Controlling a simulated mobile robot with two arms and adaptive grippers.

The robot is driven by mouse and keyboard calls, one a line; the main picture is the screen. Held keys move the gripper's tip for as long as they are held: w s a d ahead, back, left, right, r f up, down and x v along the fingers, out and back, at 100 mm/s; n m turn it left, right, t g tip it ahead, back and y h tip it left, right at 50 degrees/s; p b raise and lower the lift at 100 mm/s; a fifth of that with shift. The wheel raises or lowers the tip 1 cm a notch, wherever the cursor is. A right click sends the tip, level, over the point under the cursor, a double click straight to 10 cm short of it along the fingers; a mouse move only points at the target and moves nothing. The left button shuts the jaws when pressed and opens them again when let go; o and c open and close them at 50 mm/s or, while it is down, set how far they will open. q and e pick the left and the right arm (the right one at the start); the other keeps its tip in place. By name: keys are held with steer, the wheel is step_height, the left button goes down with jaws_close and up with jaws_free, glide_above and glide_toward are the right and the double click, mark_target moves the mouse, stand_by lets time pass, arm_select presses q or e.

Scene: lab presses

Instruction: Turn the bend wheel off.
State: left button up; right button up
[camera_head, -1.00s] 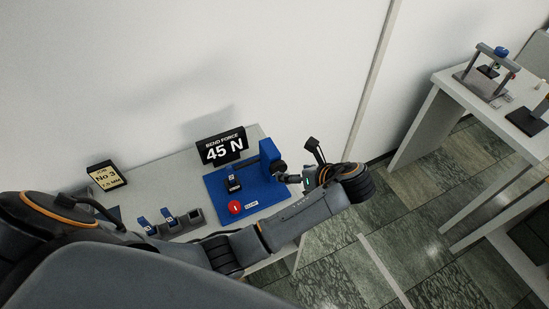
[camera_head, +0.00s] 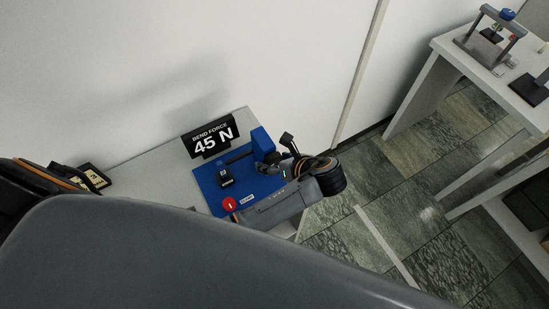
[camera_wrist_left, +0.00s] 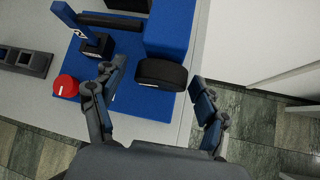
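The bend wheel (camera_wrist_left: 160,74) is a thick black knob on the end of a blue block (camera_wrist_left: 170,27) in the left wrist view. The blue press base (camera_head: 208,188) carries this block and a red knob (camera_head: 229,204). In the head view the wheel is largely hidden by the gripper and hard to make out. My left gripper (camera_wrist_left: 156,76) is open, with one finger on each side of the wheel and visible gaps between. In the head view my left gripper (camera_head: 270,166) is at the block's right end. My right gripper is in neither view.
A black sign (camera_head: 213,140) reads "BEND FORCE 45 N" behind the press. A job card stand (camera_head: 93,177) is at the table's left. A grey holder (camera_wrist_left: 27,60) shows in the wrist view. Another table (camera_head: 440,75) with presses stands right, across open floor.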

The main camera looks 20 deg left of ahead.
arm_select(q)
steer(key=shift+w, duration=0.1)
steer(key=c, duration=1)
steer(key=shift+s+a+n+t+h, duration=0.1)
steer(key=shift+n+t+h, duration=0.25)
steer(key=shift+t+h, duration=0.15)
steer(key=shift+s+a+n+t+h, duration=0.1)
steer(key=shift+n+t+h, duration=0.3)
steer(key=shift+t, duration=0.2)
steer(key=shift+w+n+t+h, duration=0.1)
steer(key=shift+n+t+h, duration=0.4)
steer(key=shift+t, duration=0.2)
steer(key=o, duration=1.2)
steer(key=v, duration=1.2)
steer(key=shift+w, duration=0.1)
